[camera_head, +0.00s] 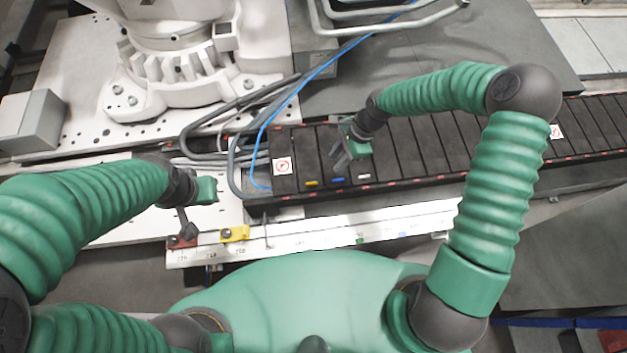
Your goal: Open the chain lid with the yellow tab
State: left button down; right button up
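The cable chain (430,148) is a long black row of lids running across the picture. The lid with the yellow tab (311,183) is near its left end and lies flat, level with the lids beside it. A lid with a blue tab (338,180) and one with a white tab (364,176) follow to its right. My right gripper (340,162) is over the chain, just right of the yellow-tab lid, near the blue-tab lid. Its finger gap is unclear. My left gripper (187,234) points down near the left end of the white rail, away from the chain. Its finger gap is unclear too.
The white rail (300,232) in front of the chain carries a yellow block (234,234) and a red block (181,242). Grey hoses and a blue cable (262,135) curve around the chain's left end. A white machine base (150,65) stands behind left.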

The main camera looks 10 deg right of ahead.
jog(key=w+m, duration=0.1)
jog(key=b, duration=0.5)
send_near(312, 182)
jog(key=shift+m+y, duration=0.3)
jog(key=x, duration=0.8)
jog(key=shift+f, duration=0.4)
jog(key=shift+c, duration=0.3)
grip_shut()
jog(key=shift+p, duration=0.3)
